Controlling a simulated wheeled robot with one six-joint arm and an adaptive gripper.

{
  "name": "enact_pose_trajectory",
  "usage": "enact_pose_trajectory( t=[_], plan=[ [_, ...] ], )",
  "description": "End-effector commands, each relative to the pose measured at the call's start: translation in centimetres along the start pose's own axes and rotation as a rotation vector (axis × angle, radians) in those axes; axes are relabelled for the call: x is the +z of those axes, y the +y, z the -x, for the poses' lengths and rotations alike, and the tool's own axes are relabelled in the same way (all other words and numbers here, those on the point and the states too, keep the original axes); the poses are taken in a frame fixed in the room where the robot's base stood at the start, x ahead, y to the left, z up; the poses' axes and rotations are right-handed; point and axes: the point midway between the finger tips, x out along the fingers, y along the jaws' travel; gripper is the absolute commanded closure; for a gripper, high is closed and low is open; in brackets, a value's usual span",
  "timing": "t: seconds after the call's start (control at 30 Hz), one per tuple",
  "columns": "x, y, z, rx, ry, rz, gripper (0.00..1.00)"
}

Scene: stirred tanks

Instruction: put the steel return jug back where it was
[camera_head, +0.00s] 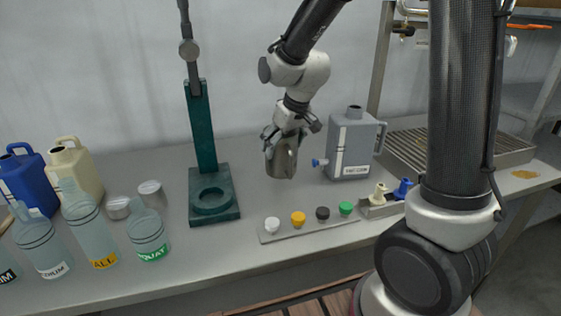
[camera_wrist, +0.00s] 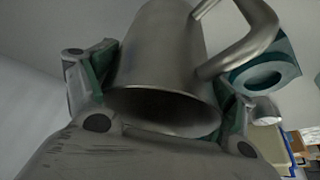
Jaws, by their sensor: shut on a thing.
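The steel return jug (camera_head: 281,160) is a grey metal jug in the head view, hanging beneath my gripper (camera_head: 290,133) over the bench's middle. In the wrist view my gripper (camera_wrist: 165,95) is shut on the jug (camera_wrist: 165,55), with a green-padded finger on either side of its body. The jug's open mouth faces the camera there, and its curved handle points to the upper right. In the head view the jug looks roughly upright. Whether its base touches the bench I cannot tell.
A green stand (camera_head: 214,213) with a ring base is left of the jug. A grey tank (camera_head: 353,145) with a blue tap is close on its right. A strip of coloured caps (camera_head: 310,227) lies in front. Several bottles (camera_head: 148,234) crowd the left. A drain rack (camera_head: 500,150) is far right.

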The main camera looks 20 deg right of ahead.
Motion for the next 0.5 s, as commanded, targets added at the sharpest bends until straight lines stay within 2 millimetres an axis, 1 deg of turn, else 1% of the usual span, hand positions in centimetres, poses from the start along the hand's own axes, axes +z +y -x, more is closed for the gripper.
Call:
enact_pose_trajectory(
  t=[0.3, 0.4, 0.5],
  plan=[
    [1.6, 0.0, -3.8, 0.000, -0.002, -0.001, 0.68],
    [1.7, 0.0, -4.2, 0.000, 0.001, -0.001, 0.68],
    [1.7, 0.0, -4.2, 0.000, 0.002, -0.001, 0.68]
  ],
)
